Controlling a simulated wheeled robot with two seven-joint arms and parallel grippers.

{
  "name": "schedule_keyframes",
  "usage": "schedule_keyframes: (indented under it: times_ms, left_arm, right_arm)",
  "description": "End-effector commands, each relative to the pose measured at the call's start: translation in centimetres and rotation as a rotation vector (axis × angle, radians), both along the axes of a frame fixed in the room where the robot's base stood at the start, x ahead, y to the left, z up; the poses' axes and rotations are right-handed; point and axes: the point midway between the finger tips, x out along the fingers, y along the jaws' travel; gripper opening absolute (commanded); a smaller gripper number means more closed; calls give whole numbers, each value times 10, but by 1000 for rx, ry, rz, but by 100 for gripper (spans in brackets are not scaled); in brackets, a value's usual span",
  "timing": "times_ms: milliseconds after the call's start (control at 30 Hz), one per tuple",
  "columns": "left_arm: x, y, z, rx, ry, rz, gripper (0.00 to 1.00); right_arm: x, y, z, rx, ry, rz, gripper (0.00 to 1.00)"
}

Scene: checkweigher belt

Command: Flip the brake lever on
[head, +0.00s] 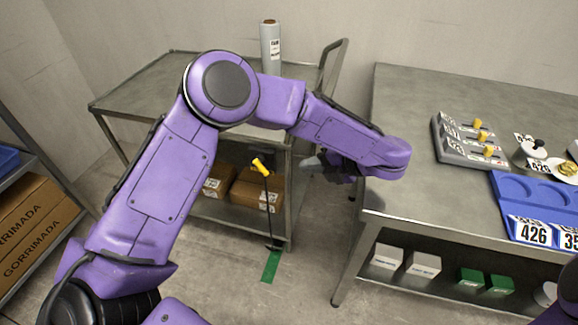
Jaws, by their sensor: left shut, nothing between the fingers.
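The brake lever is a thin black rod with a yellow grip (262,167), standing at the front of the grey cart (140,84). The rod leans slightly left from its foot near the floor, close to a green floor strip (271,265). My left arm reaches across the cart from the left. My left gripper (318,164) is shut and empty, to the right of the yellow grip and apart from it in the picture. My purple wrist partly hides its fingers. My right gripper is out of view; only a bit of that arm shows at lower right.
A wrapped roll (270,42) stands on the cart, and cardboard boxes (248,188) sit on its lower shelf. At right, a grey table (420,95) holds a block with yellow switches (468,140) and a blue tray (510,190). Floor shows between cart and table.

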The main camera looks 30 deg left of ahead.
Motion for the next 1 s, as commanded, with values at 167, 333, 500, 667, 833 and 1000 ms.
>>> schedule_keyframes:
  times_ms: [167,333,500,667,833,1000]
  left_arm:
    - [-1,29,-19,-2,6,3,0]
    - [-1,61,-39,-2,4,3,0]
    - [-1,89,-57,-1,3,3,0]
    - [-1,104,-68,-1,3,0,0]
    - [-1,109,-73,0,1,0,0]
    - [-1,109,-73,0,1,-1,0]
  right_arm:
    - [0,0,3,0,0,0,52]
    - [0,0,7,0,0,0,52]
    - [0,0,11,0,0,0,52]
    - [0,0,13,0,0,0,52]
    - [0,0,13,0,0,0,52]
    - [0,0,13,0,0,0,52]
